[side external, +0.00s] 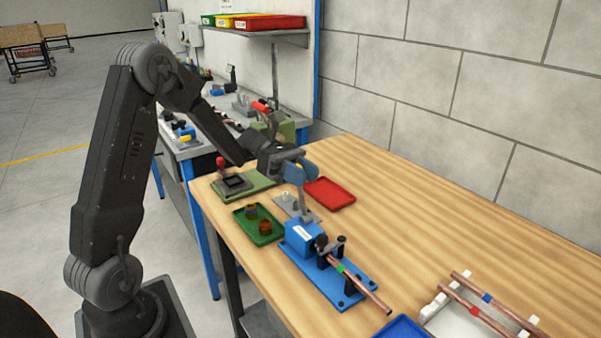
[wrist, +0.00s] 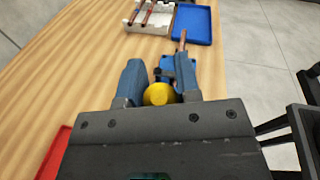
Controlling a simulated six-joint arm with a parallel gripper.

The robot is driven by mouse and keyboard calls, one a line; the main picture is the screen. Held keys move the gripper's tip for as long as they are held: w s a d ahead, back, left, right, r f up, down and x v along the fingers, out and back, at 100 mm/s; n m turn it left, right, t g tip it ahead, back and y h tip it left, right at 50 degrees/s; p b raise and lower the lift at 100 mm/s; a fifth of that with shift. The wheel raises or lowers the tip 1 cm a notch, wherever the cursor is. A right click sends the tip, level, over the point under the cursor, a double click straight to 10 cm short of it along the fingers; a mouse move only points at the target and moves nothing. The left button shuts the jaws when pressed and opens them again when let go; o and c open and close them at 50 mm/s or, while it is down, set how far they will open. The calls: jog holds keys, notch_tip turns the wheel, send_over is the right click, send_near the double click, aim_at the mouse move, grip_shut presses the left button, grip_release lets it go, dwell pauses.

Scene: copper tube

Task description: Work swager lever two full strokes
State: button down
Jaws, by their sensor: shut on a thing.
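The blue swager (side external: 300,240) stands on its blue base plate on the wooden bench. Its grey lever (side external: 303,207) rises nearly upright from the body to my gripper (side external: 297,168). In the wrist view, the lever's round yellow knob (wrist: 158,94) sits between the two blue fingers of my gripper (wrist: 160,82), which is shut on it. The fingers hide the knob in the side view. A copper tube (side external: 362,284) with a green band lies in the swager and points to the front right. The swager also shows beyond the knob in the wrist view (wrist: 168,62).
A green tray (side external: 247,236) with small copper parts is left of the swager. A red tray (side external: 330,196) lies behind it. A blue tray (side external: 402,329) and a white rack (side external: 448,318) with banded copper tubes are at the front right. The right bench is clear.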

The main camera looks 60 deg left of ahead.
jog(key=d+f+m+y, duration=0.1)
jog(key=d+y, duration=0.7)
jog(key=shift+f+g+y, duration=0.3)
jog(key=shift+f+g, duration=0.1)
dwell(0.4)
jog(key=c, duration=0.8)
grip_release()
jog(key=v, duration=1.3)
jog(key=shift+s+a+r, duration=0.1)
jog(key=shift+a+r, duration=0.1)
jog(key=shift+r, duration=0.15)
